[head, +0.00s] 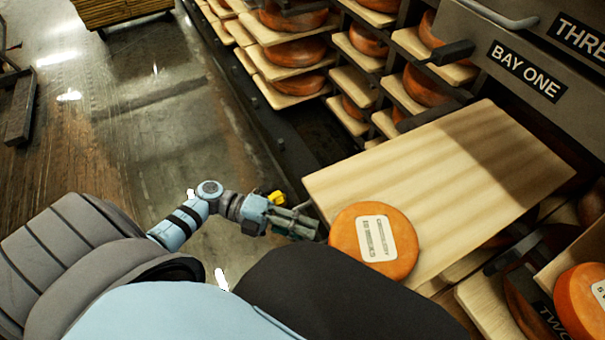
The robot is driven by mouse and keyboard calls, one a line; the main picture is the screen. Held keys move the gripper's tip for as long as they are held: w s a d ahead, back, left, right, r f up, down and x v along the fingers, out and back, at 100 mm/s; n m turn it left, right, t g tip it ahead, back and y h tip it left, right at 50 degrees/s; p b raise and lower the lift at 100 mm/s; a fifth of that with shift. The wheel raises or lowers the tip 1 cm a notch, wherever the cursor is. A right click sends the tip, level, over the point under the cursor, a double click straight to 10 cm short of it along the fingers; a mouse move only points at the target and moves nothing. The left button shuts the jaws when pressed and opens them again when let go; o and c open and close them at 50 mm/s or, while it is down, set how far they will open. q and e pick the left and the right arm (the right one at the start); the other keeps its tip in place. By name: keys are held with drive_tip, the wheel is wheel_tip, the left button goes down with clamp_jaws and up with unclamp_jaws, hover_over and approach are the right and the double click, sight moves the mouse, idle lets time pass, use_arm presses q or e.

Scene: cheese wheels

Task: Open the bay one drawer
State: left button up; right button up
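The grey panel with the black BAY ONE label (526,71) is at the upper right. A curved silver handle (494,14) is on the panel above the label. I cannot tell from this angle whether any drawer there stands open. My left gripper (306,221) is low in the middle, beside the near left corner of a pale wooden board and left of an orange cheese wheel. It is far from the handle. Its fingers are small and partly overlap, so their opening is unclear. My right gripper is not in view.
The wooden board (440,175) juts out below the panel, with the labelled cheese wheel (347,238) on its near corner. Shelves of cheese wheels (300,52) line the back. A label reading TWO (550,322) is at the lower right.

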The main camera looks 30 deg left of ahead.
use_arm(q)
drive_tip(key=v, duration=1.2)
